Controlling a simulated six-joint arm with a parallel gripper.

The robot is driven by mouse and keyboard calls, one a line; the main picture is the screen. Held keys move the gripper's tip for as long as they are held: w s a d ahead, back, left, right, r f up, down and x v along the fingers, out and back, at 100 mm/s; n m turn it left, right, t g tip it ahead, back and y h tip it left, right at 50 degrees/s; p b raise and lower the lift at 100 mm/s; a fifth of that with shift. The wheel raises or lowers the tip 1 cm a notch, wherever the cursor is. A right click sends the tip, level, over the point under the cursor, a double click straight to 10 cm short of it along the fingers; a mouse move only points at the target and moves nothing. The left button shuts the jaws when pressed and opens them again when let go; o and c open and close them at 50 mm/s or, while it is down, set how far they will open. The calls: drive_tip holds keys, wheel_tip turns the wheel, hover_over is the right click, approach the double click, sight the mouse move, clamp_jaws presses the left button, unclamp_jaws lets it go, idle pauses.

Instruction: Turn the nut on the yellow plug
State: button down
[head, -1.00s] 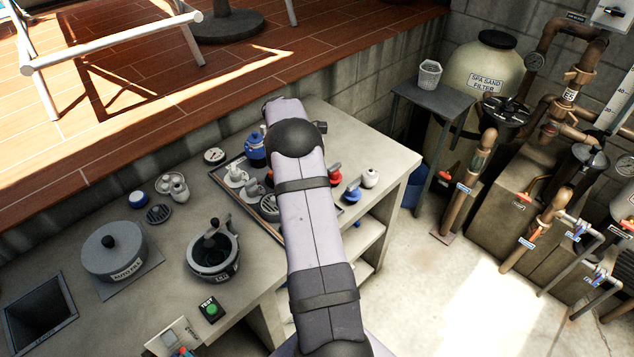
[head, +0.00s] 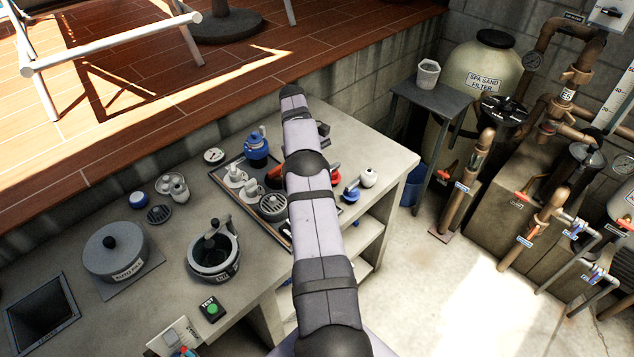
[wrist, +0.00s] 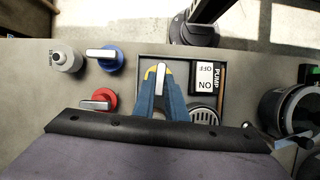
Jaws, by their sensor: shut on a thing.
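The yellow plug (wrist: 150,73) shows only in part in the wrist view, near the top middle of a dark-edged tray. A pale grey bar-shaped nut (wrist: 161,72) stands on it. My gripper (wrist: 161,80) has blue fingers that come up from below and close on this nut from both sides. The fingers and my wrist hide the lower part of the plug, and how far the nut is turned is hard to tell. In the head view my arm covers the plug and the gripper.
A PUMP switch box (wrist: 206,78) and a round grate (wrist: 203,115) lie close to the right of the fingers.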

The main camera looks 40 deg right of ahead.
idle(0.4)
drive_tip(key=c, duration=1.8)
unclamp_jaws()
drive_tip(key=shift+o, duration=0.2)
drive_tip(key=shift+r, duration=0.1)
drive_tip(key=shift+d+r+b, duration=0.1)
drive_tip(key=shift+r+b, duration=0.3)
drive_tip(key=shift+r, duration=0.15)
wheel_tip(320, 180, up, 9)
drive_tip(key=p, duration=0.6)
drive_tip(key=shift+f, duration=0.15)
